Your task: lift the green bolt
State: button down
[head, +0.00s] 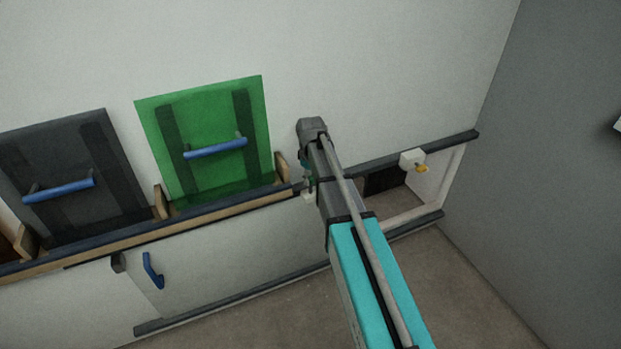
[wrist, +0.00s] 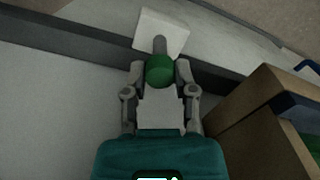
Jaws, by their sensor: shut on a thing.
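The green bolt (wrist: 159,69) has a round green knob, which sits between the two fingers of my gripper (wrist: 160,74) in the wrist view. A grey shaft runs from the knob to a white block (wrist: 163,25). My gripper is shut on the knob. In the head view, the green knob (head: 312,181) shows only as a small patch beside my arm, just above a white block (head: 308,196). My arm hides most of the gripper there.
A green panel (head: 203,110) and a dark panel (head: 75,215) with blue handles stand in a wooden-edged rack at left. A sliding-type panel (head: 230,260) with a blue handle is below. Right of my arm, a yellow knob (head: 421,169) sits on a white block by an opening.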

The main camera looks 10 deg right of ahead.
notch_tip(320, 180, up, 2)
jog(key=shift+p, duration=0.7)
jog(key=shift+c, duration=2)
grip_release()
jog(key=shift+f, duration=0.2)
jog(key=shift+f+b, duration=1.8)
jog(key=shift+b, duration=0.25)
notch_tip(320, 180, up, 14)
jog(key=p, duration=1.4)
jog(key=s+r+m+p, duration=0.3)
jog(key=s+r+p, duration=0.1)
jog(key=s, duration=0.7)
jog(key=s+r+m+p, duration=0.3)
jog(key=s, duration=0.7)
jog(key=shift+s+a+r+m+p, duration=0.3)
jog(key=shift+s+r+m+p, duration=0.05)
jog(key=shift+m, duration=0.05)
